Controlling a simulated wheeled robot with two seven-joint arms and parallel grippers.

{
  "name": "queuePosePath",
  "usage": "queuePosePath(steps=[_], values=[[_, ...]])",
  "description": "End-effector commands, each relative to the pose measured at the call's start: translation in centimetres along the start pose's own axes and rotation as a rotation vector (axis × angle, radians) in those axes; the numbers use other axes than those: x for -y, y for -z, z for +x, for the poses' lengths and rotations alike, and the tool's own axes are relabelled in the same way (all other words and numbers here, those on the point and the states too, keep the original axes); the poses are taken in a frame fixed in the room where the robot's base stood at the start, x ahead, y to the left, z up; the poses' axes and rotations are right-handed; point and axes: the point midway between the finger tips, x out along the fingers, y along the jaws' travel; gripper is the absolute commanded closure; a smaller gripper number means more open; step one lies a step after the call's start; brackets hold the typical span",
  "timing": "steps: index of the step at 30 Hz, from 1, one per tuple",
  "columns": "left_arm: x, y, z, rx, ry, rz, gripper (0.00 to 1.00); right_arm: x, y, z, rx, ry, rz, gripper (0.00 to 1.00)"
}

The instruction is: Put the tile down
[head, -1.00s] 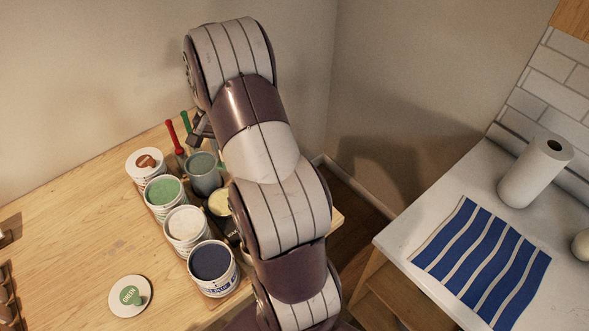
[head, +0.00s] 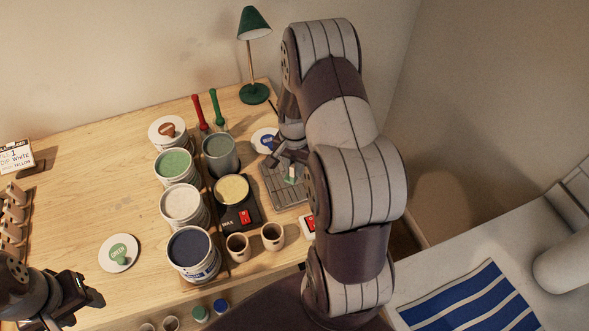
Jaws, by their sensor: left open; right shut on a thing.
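My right gripper (head: 290,160) is low over a dark grey wire rack (head: 276,193) at the right side of the wooden table. It is shut on a small pale green and white piece, seemingly the tile (head: 291,175), which hangs just above or touches the rack; I cannot tell which. My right arm hides the rack's right part. My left gripper (head: 88,299) is open and empty at the lower left, by the table's front edge.
A yellow wax pot (head: 232,190), two cups (head: 272,236) and a green lamp (head: 254,60) are near.

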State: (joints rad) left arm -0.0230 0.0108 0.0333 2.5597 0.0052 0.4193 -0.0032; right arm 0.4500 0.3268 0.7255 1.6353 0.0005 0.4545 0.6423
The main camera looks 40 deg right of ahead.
Motion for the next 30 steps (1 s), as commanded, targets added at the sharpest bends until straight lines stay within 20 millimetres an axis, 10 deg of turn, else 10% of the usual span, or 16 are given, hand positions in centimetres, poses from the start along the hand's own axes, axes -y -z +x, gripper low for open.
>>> queuePosePath(steps=[19, 22, 30], values=[[0.0, 0.1, -1.2, 0.0, 0.0, 0.0, 0.51, 0.4, 0.3, 4.8, -0.001, 0.0, 0.0, 1.0], [0.0, 0.1, -1.3, 0.0, 0.0, 0.0, 0.51, 0.4, 0.3, 4.6, -0.001, 0.0, 0.0, 0.57], [0.0, 0.2, -1.4, 0.0, 0.0, 0.0, 0.51, 0.4, 0.3, 4.5, -0.001, 0.0, 0.0, 0.57]])
